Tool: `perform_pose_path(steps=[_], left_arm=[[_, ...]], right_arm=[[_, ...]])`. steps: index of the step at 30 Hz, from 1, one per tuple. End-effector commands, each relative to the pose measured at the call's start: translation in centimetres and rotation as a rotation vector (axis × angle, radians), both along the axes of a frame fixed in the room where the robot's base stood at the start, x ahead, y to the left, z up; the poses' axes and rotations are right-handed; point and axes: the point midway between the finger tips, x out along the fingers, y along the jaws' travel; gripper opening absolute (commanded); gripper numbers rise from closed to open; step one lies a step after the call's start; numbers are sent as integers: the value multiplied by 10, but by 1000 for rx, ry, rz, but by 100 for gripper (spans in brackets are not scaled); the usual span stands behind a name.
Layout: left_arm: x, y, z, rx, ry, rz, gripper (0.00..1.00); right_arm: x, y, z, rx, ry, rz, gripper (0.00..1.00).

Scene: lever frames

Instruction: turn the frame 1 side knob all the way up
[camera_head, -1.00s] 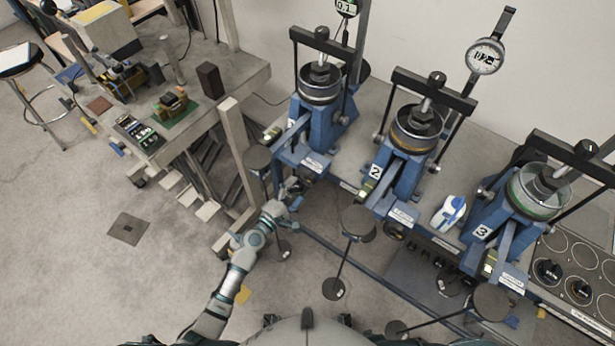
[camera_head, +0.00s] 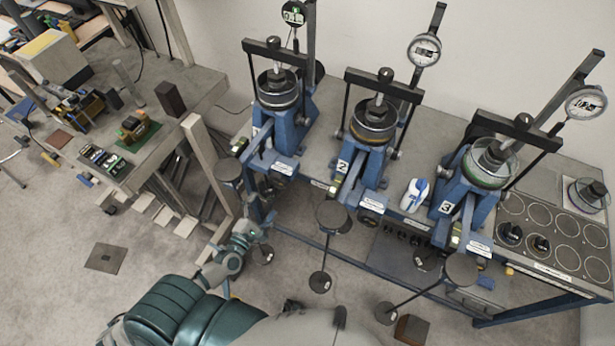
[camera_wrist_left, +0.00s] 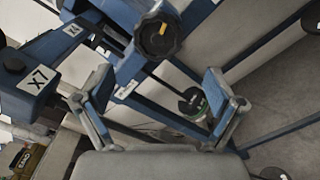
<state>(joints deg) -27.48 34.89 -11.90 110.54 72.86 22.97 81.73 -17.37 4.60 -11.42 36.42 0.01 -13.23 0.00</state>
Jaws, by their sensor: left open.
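Frame 1 (camera_head: 285,125) is the leftmost blue lever frame in the head view, on the bench. In the left wrist view a round black knob (camera_wrist_left: 158,35) with a yellow mark sits on the blue frame, beyond the fingertips and roughly between them. I cannot make this knob out clearly in the head view. My left gripper (camera_wrist_left: 160,88) is open and empty, its two fingers apart. In the head view my left gripper (camera_head: 262,228) is below the front of frame 1. My right gripper is not in view.
Frame 2 (camera_head: 368,150) and frame 3 (camera_head: 475,185) stand to the right. Dark round discs, such as one (camera_head: 334,216), stick out in front. A blue-and-white bottle (camera_head: 414,195) stands between frames 2 and 3. A side table (camera_head: 150,140) is at left.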

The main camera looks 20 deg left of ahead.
Motion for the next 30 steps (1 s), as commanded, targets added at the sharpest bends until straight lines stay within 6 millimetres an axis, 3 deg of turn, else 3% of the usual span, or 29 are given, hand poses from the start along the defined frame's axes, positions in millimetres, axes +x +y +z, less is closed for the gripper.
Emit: perform_pose_path(steps=[4,8,26,30], left_arm=[[-1,6,4,-13,-7,10,94],[10,5,4,-13,-8,10,94],[95,-2,3,-11,-6,9,94],[92,-2,2,-10,-4,8,59]], right_arm=[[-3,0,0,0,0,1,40],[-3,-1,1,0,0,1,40],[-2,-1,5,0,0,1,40],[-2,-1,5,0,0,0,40]])
